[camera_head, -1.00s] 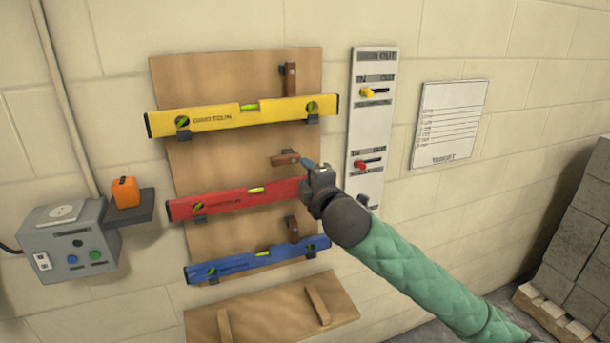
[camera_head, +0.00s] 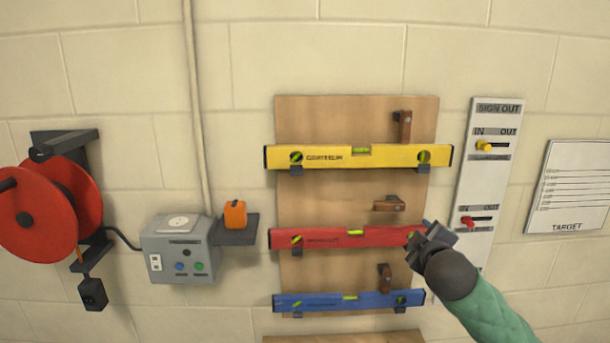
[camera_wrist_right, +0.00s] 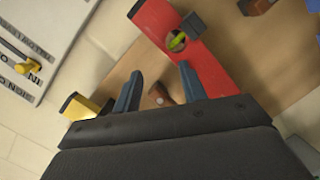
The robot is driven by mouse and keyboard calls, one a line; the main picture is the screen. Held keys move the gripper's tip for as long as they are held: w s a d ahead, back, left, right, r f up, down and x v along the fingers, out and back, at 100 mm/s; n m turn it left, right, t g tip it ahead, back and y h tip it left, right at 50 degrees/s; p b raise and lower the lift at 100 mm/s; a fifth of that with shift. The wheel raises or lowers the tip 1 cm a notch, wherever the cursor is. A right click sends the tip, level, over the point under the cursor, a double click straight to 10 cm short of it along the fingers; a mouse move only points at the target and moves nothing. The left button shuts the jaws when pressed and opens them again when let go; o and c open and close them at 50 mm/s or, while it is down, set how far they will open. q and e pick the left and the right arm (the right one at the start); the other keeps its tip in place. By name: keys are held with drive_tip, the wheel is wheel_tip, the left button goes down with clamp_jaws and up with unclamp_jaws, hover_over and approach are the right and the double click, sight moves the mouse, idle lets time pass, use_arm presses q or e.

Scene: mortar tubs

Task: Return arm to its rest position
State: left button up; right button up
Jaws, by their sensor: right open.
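My right gripper (camera_head: 428,236) is at the right end of the red level (camera_head: 335,238), in front of the wooden board. Its arm has a green quilted sleeve and comes in from the lower right. In the right wrist view the two fingers (camera_wrist_right: 158,88) are apart with nothing held between them; the red level (camera_wrist_right: 195,60) and a brown wooden latch (camera_wrist_right: 163,94) lie beyond them. I cannot tell from the views whether the gripper touches the level. My left gripper is not in view.
The board (camera_head: 350,200) also carries a yellow level (camera_head: 360,156) and a blue level (camera_head: 350,301). A sign-out panel (camera_head: 487,160) and target sheet (camera_head: 572,190) are at right. A grey socket box (camera_head: 180,250), orange item (camera_head: 235,214) on a shelf and red reel (camera_head: 50,210) are left.

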drive_tip(key=s+a+f+m+g, duration=0.1)
drive_tip(key=s+f+m+g, duration=0.15)
drive_tip(key=f, duration=0.95)
drive_tip(key=s+a+f+m+g+y, duration=0.1)
drive_tip(key=s+a+f+m+g, duration=0.2)
drive_tip(key=f, duration=0.8)
drive_tip(key=s+f+m+g, duration=0.1)
drive_tip(key=s+f+g, duration=0.25)
drive_tip(key=f, duration=0.85)
drive_tip(key=s+a+f+g, duration=0.2)
drive_tip(key=s+f, duration=0.5)
drive_tip(key=s, duration=0.4)
drive_tip(key=s+a+f+m+g+y, duration=0.1)
drive_tip(key=s+a+f, duration=0.2)
drive_tip(key=s+f, duration=0.5)
drive_tip(key=s+a+f+m+g, duration=0.1)
drive_tip(key=s+a+f+g, duration=0.1)
drive_tip(key=s+f, duration=0.6)
drive_tip(key=s+a, duration=0.1)
drive_tip(key=s, duration=0.4)
drive_tip(key=shift+s+f+g+y, duration=0.25)
drive_tip(key=shift+s+g+y, duration=0.05)
drive_tip(key=shift+s, duration=0.1)
